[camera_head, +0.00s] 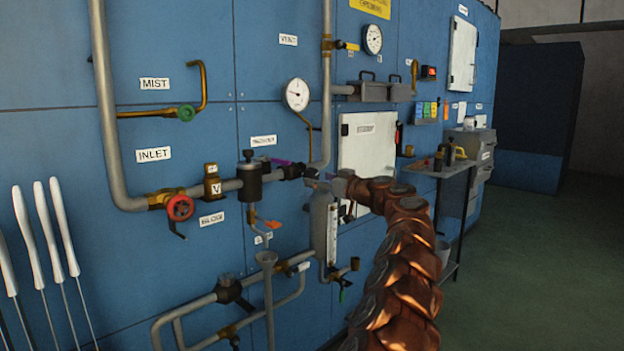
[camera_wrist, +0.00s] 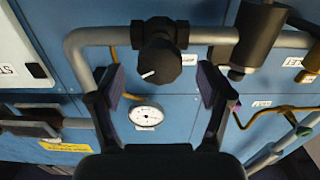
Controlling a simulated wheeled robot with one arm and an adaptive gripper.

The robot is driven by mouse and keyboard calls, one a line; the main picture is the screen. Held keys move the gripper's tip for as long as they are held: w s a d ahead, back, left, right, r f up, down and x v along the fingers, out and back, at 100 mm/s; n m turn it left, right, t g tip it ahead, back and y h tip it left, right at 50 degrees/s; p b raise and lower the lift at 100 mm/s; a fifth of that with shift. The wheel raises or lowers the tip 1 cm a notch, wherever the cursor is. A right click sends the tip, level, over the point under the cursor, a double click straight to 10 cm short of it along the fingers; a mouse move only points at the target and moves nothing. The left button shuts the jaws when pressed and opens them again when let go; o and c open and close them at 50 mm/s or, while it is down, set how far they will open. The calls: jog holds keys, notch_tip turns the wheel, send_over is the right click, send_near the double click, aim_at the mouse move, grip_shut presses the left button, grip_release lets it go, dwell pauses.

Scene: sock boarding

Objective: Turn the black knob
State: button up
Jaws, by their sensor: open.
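The black knob (camera_wrist: 162,66) is a round, ridged knob with a white pointer line, on a black valve in a grey pipe. In the wrist view it lies between and slightly above the fingertips of my gripper (camera_wrist: 160,80). The gripper is open, with one purple-padded finger on each side and gaps between the fingers and the knob. In the head view my gripper (camera_head: 300,175) is at the pipe, right of a dark cylinder, and largely hides the knob. I cannot tell how far the fingertips are from the panel.
A white-faced gauge (camera_wrist: 146,116) shows beyond the knob in the wrist view. The dark cylinder (camera_head: 249,180) sits close by on the same pipe. A red handwheel (camera_head: 180,208) is further left, and a white panel door (camera_head: 367,150) is behind my arm.

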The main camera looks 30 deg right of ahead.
aim_at(314, 178)
jog(key=shift+x, duration=1.9)
jog(key=c, duration=1.2)
